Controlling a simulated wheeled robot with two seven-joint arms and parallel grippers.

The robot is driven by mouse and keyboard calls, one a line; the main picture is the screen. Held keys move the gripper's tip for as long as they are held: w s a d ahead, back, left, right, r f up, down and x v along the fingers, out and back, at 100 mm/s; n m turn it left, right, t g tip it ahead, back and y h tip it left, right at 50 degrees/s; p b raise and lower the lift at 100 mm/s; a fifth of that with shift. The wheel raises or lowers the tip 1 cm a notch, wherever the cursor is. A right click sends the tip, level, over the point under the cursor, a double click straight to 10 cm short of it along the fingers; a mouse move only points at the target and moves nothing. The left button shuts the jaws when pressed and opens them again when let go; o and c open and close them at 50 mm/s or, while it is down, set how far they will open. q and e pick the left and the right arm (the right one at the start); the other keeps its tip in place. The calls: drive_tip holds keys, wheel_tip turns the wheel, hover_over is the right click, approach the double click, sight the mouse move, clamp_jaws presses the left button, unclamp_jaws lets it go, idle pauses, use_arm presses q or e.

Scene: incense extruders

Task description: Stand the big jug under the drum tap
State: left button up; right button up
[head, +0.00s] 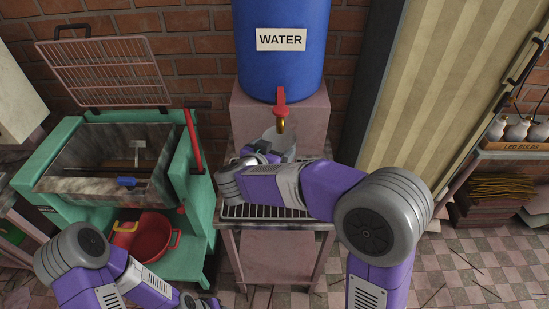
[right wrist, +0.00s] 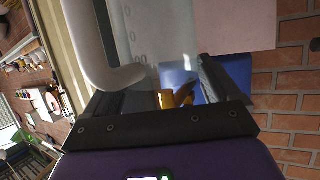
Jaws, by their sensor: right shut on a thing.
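The blue drum (head: 282,65) with a WATER label stands at the back centre. Its drum tap (head: 281,97) has a red handle and a brass spout. The pale, see-through big jug (head: 283,143) is just below the spout in the head view, largely hidden by my right arm. My right gripper (head: 262,152) is shut on the jug. In the right wrist view the jug (right wrist: 160,30) and its pale curved handle show beyond the fingers. I cannot tell whether its base touches the rack. My left gripper (head: 203,302) is low at the bottom edge, partly cut off.
A slatted metal rack (head: 262,212) tops the stand below the drum. A green cart (head: 190,228) with a sink-like trough is at the left, with a red pan (head: 150,240) on its lower shelf.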

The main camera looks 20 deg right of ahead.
drive_tip(key=f, duration=0.1)
drive_tip(key=f+b, duration=0.2)
drive_tip(key=shift+w+d+f, duration=0.25)
drive_tip(key=shift+w+d, duration=0.05)
drive_tip(key=shift+w, duration=0.1)
drive_tip(key=shift+f, duration=0.1)
drive_tip(key=o, duration=1.1)
drive_tip(key=shift+f, duration=0.1)
drive_tip(key=shift+o, duration=0.2)
drive_tip(key=p+v, duration=0.3)
drive_tip(key=v, duration=0.9)
